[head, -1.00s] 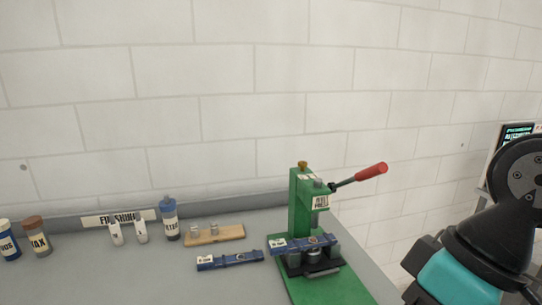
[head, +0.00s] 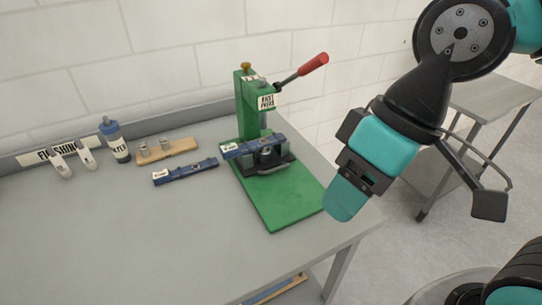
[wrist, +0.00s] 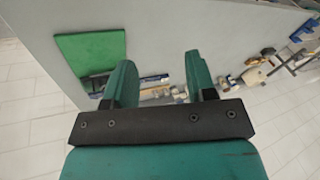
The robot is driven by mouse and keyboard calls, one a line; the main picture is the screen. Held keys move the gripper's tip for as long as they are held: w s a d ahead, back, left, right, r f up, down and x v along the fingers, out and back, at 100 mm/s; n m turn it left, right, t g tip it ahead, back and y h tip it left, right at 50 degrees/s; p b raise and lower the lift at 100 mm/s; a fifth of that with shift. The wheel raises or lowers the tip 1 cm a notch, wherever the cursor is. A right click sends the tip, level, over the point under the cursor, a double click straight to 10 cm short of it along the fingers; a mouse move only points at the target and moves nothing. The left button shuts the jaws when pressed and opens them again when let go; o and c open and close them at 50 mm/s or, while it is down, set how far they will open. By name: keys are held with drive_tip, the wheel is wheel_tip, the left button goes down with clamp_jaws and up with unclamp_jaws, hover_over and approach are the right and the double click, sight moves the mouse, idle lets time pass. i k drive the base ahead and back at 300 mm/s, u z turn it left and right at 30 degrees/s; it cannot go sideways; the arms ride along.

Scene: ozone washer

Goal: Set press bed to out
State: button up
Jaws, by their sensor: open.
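The green press (head: 246,115) stands on the grey bench, with a red-handled lever (head: 313,64) raised to the upper right. Its dark press bed (head: 281,164) sits low on the green base plate (head: 285,205), with a blue bar (head: 240,149) lying across it. My gripper (head: 345,203) points down to the right of the press, apart from the bed. In the wrist view its two teal fingers (wrist: 161,80) are spread with nothing held between them. The green base plate (wrist: 90,50) shows there at the upper left; the bed cannot be made out clearly.
The front left of the bench (head: 130,235) is clear. A metal cart (head: 490,100) stands at the right.

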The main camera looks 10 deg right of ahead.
sight(279, 157)
drive_tip(key=z, duration=0.4)
drive_tip(key=k, duration=1)
drive_tip(key=u, duration=0.55)
drive_tip(key=i, duration=1.25)
drive_tip(key=z, duration=0.25)
